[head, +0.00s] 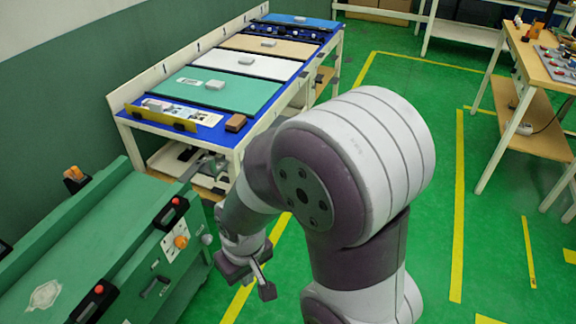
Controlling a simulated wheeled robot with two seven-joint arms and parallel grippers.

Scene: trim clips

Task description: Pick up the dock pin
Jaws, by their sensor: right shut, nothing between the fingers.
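I cannot single out the dock pin with certainty in the head view. An orange knob-like piece (181,241) sits on a pale plate on the end of the green dock-like unit (85,235) at the lower left. Another orange piece (75,174) sits on the unit's far rail. My right gripper (250,278) points down beside the unit's right end, apart from the orange pieces. It is shut and empty; my own forearm and elbow hide part of the space around it. My left gripper is not in view.
A long table (140,116) with coloured panels, small grey blocks and a brown block (236,123) stands behind. A wooden workbench (541,72) with small parts stands at the right. The green floor (420,120) between them is clear, with yellow lines.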

